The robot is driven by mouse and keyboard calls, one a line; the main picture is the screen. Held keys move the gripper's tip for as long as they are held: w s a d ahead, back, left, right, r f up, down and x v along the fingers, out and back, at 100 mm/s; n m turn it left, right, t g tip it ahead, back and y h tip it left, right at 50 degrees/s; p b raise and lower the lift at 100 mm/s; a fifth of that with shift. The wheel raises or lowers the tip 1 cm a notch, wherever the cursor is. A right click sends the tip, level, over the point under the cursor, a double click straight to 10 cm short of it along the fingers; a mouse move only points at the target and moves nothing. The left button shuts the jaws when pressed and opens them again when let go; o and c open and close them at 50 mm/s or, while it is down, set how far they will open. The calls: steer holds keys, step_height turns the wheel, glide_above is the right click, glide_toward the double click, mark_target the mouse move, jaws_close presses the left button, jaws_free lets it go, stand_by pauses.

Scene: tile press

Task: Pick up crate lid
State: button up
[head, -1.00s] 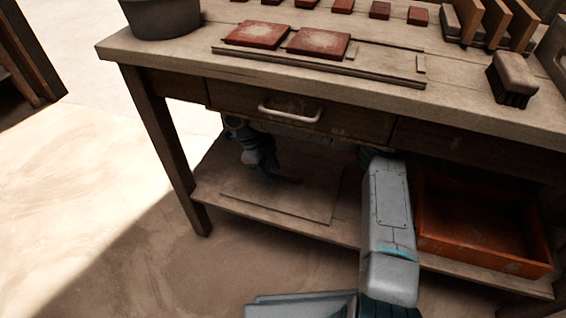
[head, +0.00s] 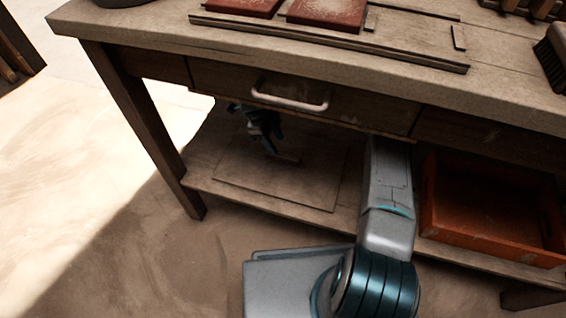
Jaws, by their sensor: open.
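The crate lid (head: 262,189) is a thin, flat wooden board lying on the lower shelf under the bench. A small raised strip, perhaps its handle, shows near its middle beside my fingers. My gripper (head: 272,150) is dark, small in the picture and partly in shadow. It points down over the lid, close to the raised strip. It is open and holds nothing that I can see. I cannot tell whether the fingertips touch the lid or straddle the strip. The bench top and drawer hide part of my arm.
An orange crate (head: 492,224), open and empty-looking, stands right of my arm on the lower shelf (head: 236,212). The drawer (head: 232,82) with its pale handle is above. Red tiles (head: 327,14) and a brush (head: 556,52) are on the bench top. Floor at the left is clear.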

mark_target(283, 155)
steer(key=b+x, duration=0.2)
steer(key=x, duration=0.3)
steer(key=shift+f+b, duration=0.3)
steer(key=shift+b, duration=0.1)
steer(key=shift+r, duration=0.1)
jaws_close()
